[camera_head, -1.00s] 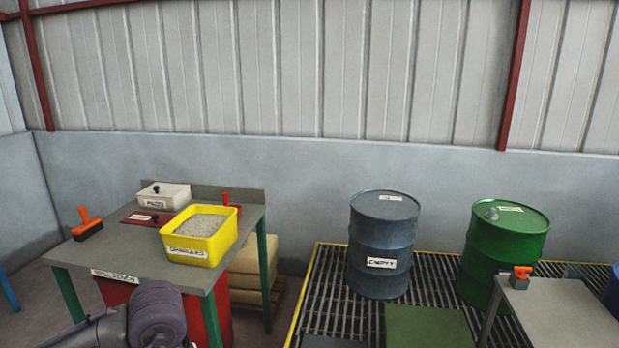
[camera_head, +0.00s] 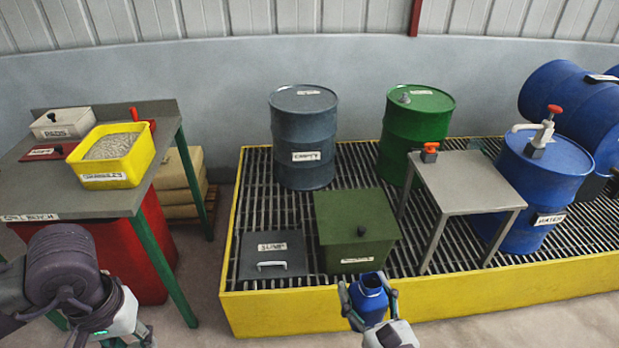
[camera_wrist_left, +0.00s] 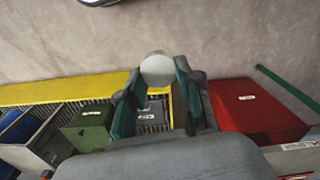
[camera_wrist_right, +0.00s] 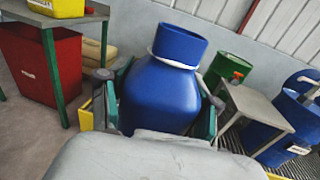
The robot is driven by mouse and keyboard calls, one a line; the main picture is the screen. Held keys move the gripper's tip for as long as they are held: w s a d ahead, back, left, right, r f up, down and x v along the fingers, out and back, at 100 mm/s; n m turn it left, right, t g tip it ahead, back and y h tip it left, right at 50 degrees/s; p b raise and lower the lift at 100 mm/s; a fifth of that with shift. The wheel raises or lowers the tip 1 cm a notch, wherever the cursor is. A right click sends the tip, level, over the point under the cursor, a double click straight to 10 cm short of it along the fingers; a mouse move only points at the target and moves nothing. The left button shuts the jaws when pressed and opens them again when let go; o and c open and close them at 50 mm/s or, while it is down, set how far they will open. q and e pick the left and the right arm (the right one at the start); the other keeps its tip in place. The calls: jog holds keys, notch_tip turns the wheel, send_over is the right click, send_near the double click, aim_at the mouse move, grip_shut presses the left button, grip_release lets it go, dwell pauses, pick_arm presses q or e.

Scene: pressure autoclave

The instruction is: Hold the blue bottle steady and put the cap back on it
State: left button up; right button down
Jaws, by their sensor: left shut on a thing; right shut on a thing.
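The blue bottle (camera_head: 369,296) stands upright at the lower middle of the head view, its dark mouth open at the top. My right gripper (camera_head: 368,302) is shut around its body. In the right wrist view the bottle (camera_wrist_right: 160,95) shows large between the fingers, with a white ring round its neck. My left gripper (camera_wrist_left: 155,85) is shut on a pale round cap (camera_wrist_left: 157,68), seen in the left wrist view. In the head view the left arm is at the lower left, well apart from the bottle, and the cap cannot be made out there.
A yellow-edged grating (camera_head: 420,298) lies behind the bottle, bearing a green box (camera_head: 354,225), a grey table (camera_head: 465,180) and several drums. A bench (camera_head: 100,200) with a yellow bin (camera_head: 112,172) stands at the left. Clear floor shows between bench and grating.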

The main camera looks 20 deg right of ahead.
jog(key=shift+a, duration=0.1)
jog(key=w+a+n+g+y, duration=0.2)
jog(key=w+a+n+y, duration=0.1)
jog(key=a, duration=0.4)
jog(key=w+a+r+n+g+y, duration=0.1)
jog(key=w+a+n+g+y, duration=0.1)
jog(key=a+n+y, duration=0.3)
jog(key=w+a+y, duration=0.1)
jog(key=y, duration=0.2)
jog(key=shift+a+y, duration=0.3)
jog(key=shift+a, duration=0.1)
pick_arm(q)
jog(key=w+d+r+m, duration=0.1)
jog(key=w+d+r, duration=0.2)
jog(key=d, duration=0.3)
jog(key=w+d+r+m, duration=0.1)
jog(key=w+d+r, duration=0.2)
jog(key=d, duration=0.4)
jog(key=shift+r+m, duration=0.4)
jog(key=shift+r, duration=0.15)
jog(key=d+r+m, duration=0.1)
jog(key=d+r, duration=0.1)
jog(key=d, duration=0.2)
jog(key=d+r+m, duration=0.1)
jog(key=d+r, duration=0.2)
jog(key=d, duration=0.1)
jog(key=d+r, duration=0.3)
jog(key=d, duration=0.1)
jog(key=shift+s+m, duration=0.2)
jog(key=shift+m, duration=0.2)
